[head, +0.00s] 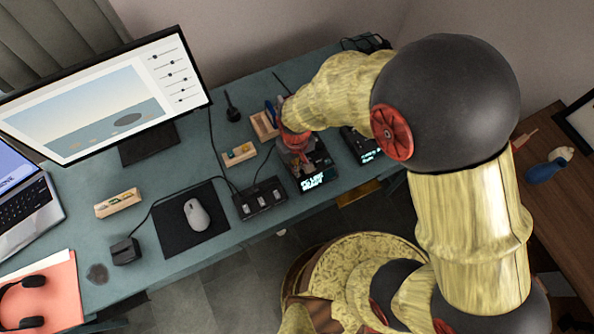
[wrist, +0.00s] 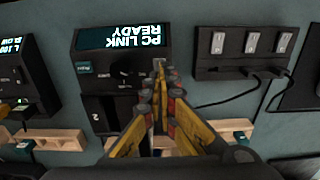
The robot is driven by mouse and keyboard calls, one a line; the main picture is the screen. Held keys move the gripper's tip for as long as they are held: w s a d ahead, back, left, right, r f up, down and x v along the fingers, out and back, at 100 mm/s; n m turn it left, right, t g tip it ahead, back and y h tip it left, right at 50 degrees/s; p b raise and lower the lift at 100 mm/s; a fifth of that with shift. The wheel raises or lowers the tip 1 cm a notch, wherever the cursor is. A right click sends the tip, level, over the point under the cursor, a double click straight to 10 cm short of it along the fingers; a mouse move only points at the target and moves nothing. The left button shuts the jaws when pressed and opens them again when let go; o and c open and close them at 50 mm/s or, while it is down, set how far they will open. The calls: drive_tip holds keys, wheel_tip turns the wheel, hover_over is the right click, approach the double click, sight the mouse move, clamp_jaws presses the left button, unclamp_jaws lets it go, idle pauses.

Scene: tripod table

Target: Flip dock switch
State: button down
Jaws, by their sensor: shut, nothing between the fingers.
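A black dock-like unit with a lit screen reading "PC LINK READY" (wrist: 122,62) lies upside down in the wrist view. It also shows in the head view (head: 318,180), partly hidden under my arm. Small switches on its face sit close beside my fingers, and their positions cannot be made out. My gripper (wrist: 159,72) is shut and empty, its fingertips over the unit's right side; I cannot tell if they touch it. A black box with three pale rocker switches (wrist: 249,42) stands to the right in the wrist view, and it shows in the head view (head: 260,199).
Another black unit with a lit screen (wrist: 22,75) stands at the left in the wrist view. Wooden holders (wrist: 50,138) lie near the gripper's base. A mouse (head: 197,214) on a dark mat, a monitor (head: 110,95) and a laptop (head: 25,215) occupy the desk's left. Cables cross the desk.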

drive_tip(key=shift+f, duration=0.15)
drive_tip(key=shift+r+p, duration=2.75)
drive_tip(key=shift+r, duration=0.85)
drive_tip(key=shift+f, duration=0.1)
